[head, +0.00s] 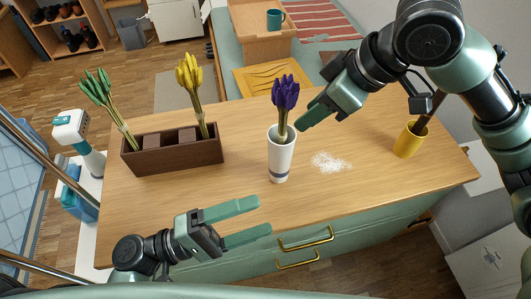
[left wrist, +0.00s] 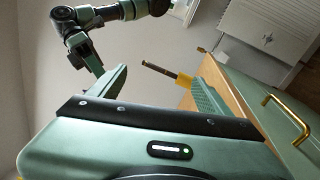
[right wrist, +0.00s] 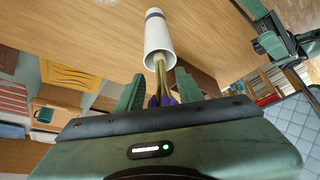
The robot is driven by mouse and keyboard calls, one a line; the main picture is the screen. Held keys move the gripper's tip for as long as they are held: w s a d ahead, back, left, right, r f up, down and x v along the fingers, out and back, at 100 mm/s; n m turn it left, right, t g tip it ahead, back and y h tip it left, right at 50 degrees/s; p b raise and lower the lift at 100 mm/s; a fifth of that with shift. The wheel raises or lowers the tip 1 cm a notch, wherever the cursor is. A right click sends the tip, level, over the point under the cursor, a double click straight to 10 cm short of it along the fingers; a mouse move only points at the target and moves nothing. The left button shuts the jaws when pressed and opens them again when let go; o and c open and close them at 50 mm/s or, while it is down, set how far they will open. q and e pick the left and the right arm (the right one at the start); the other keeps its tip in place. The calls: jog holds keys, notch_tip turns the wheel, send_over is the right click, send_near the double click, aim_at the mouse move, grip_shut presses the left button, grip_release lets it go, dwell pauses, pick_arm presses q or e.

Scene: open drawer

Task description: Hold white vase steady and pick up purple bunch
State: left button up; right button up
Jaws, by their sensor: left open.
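The white vase (head: 281,157) stands upright near the middle of the wooden top, with a dark band near its base. The purple bunch (head: 285,92) stands in it, stems inside the mouth. My right gripper (head: 302,122) comes from the right, beside the bunch just above the vase rim. In the right wrist view the vase (right wrist: 158,40) is ahead and the purple bunch (right wrist: 160,99) is between the spread fingers, with gaps showing. My left gripper (head: 264,215) is open and empty, in front of the top's front edge, below and left of the vase. The left wrist view shows no vase.
A brown planter (head: 172,158) with green and yellow bunches stands at left. A yellow cup (head: 408,140) holding a dark stick stands at right. White grains (head: 331,162) lie right of the vase. Drawers with gold handles (head: 306,238) face the front. Clear wood lies between planter and vase.

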aim_at(270, 153)
pick_arm(q)
jog(key=w+f+m+y, duration=0.1)
jog(key=w+m, duration=0.3)
jog(key=w+f+m+t+y, duration=0.1)
jog(key=w+f+m, duration=0.1)
jog(key=w+m, duration=0.2)
jog(key=w+f+m+y, duration=0.1)
jog(key=w+m+y, duration=0.1)
jog(key=w+m, duration=0.3)
jog(key=shift+w+d+f+t, duration=0.3)
jog(key=shift+w+d, duration=0.05)
jog(key=w+m, duration=0.1)
jog(key=w+r+m+t, duration=0.1)
jog(key=m, duration=0.1)
jog(key=shift+d+y, duration=0.1)
jog(key=shift+y, duration=0.2)
jog(key=shift+w+d+r+m+t, duration=0.15)
jog(key=shift+r+m+t, duration=0.1)
jog(key=shift+r+m, duration=0.1)
jog(key=shift+w+d+r+m+t, duration=0.1)
jog(key=shift+w+r+m+t, duration=0.05)
jog(key=shift+r+m+t, duration=0.15)
jog(key=x, duration=0.7)
jog(key=shift+w+d, duration=0.2)
jog(key=shift+d, duration=0.1)
